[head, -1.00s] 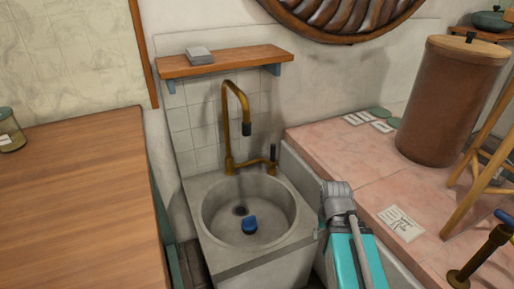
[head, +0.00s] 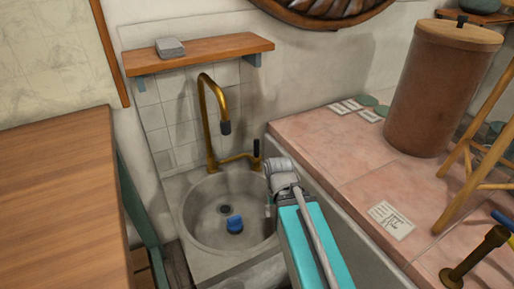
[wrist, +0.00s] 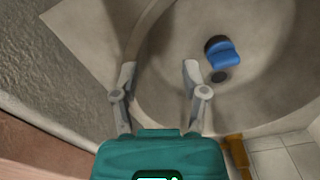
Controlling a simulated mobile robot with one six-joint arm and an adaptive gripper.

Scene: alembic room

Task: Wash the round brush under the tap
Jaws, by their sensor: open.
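A blue object, which looks like the round brush (head: 235,224), lies in the round stone basin (head: 188,222) next to the dark drain. It also shows in the wrist view as the blue brush (wrist: 223,54), beyond and right of my fingertips; its bristles cannot be made out. The brass tap (head: 206,120) curves up behind the basin, with a dark nozzle and a side lever (head: 256,150). No water shows. My gripper (wrist: 158,70) is open and empty over the basin's rim area, apart from the brush. In the head view my arm mostly hides it.
A wooden counter (head: 60,200) stands left of the sink. A pink tiled counter (head: 330,150) with cards and a large brown canister (head: 435,90) is on the right. A wooden shelf (head: 205,52) with a grey block (head: 170,47) hangs above the tap.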

